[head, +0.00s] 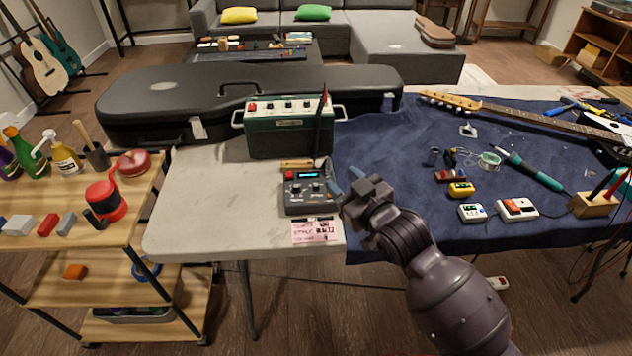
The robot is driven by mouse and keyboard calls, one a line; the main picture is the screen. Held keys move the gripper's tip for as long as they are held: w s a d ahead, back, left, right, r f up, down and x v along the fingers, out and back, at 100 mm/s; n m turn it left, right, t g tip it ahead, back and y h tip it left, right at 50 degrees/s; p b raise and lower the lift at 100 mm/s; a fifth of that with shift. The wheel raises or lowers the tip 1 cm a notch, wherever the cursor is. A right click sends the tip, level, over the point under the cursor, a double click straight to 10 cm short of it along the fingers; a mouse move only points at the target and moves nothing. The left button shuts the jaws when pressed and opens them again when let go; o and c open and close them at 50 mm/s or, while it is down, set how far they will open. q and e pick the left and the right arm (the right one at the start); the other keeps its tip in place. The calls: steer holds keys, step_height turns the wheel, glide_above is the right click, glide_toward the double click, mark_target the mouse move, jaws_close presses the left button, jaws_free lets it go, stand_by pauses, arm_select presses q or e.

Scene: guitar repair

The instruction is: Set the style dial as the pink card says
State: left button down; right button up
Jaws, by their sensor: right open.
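A small dark grey pedal unit (308,193) with a lit blue display and several knobs stands near the front edge of the pale table. Which knob is the style dial, and where it points, is too small to tell. The pink card (316,232) lies at the table's front edge, just in front of the unit. Its dark print has a line that seems to start with "STYLE"; the rest I cannot read surely. My right gripper (345,184) is open and empty, with its fingertips close to the unit's right side; contact is unclear. My left gripper is out of view.
A green amplifier (290,128) with knobs stands behind the unit, before a black guitar case (240,95). A blue cloth (400,150) to the right carries a guitar neck, tools and small meters. The table (200,205) left of the unit is clear.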

steer(key=w+a+r+n+g+y+b, duration=0.1)
steer(key=w+a+r+n+g+b, duration=0.2)
steer(key=w+a, duration=0.4)
steer(key=w+a+r+n+g+y, duration=0.1)
steer(key=w+a+r+n+g, duration=0.3)
steer(key=a, duration=0.5)
steer(key=g+h+b, duration=0.2)
steer(key=g+h, duration=0.6)
steer(key=h, duration=0.1)
glide_above(316, 184)
step_height(316, 184, down, 7)
step_height(316, 184, down, 9)
steer(key=shift+b, duration=0.85)
steer(key=shift+f, duration=0.5)
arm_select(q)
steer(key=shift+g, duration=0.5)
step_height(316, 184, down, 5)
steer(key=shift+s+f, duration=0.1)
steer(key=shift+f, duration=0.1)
